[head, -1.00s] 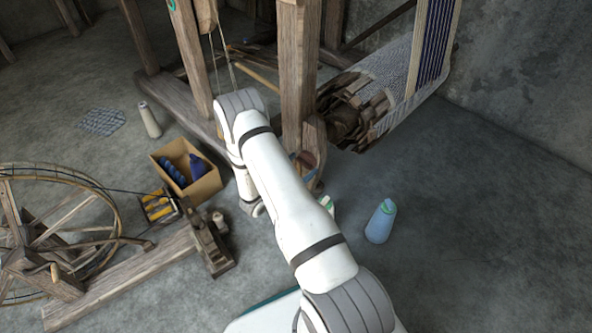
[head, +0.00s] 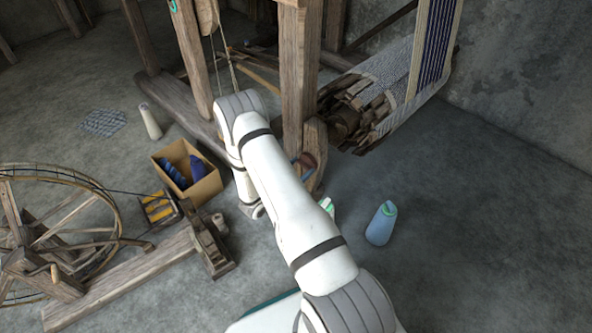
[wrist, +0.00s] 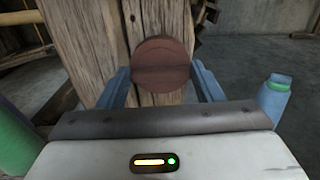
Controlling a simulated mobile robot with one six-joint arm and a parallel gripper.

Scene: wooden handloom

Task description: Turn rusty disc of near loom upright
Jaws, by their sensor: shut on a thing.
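The rusty disc (wrist: 161,55) is a round red-brown plate on the face of a wooden loom post (wrist: 115,50) in the wrist view. A darker ridge runs across it, close to level in that picture. My gripper (wrist: 161,75) has its blue fingers on either side of the disc and is shut on it. In the head view the disc (head: 309,160) shows as a small reddish patch by the near loom's post (head: 293,85), beside my white arm. My arm hides most of the gripper there.
A cardboard box (head: 205,187) of yarn and a spinning wheel (head: 115,215) are at left. The floor at right is mostly clear.

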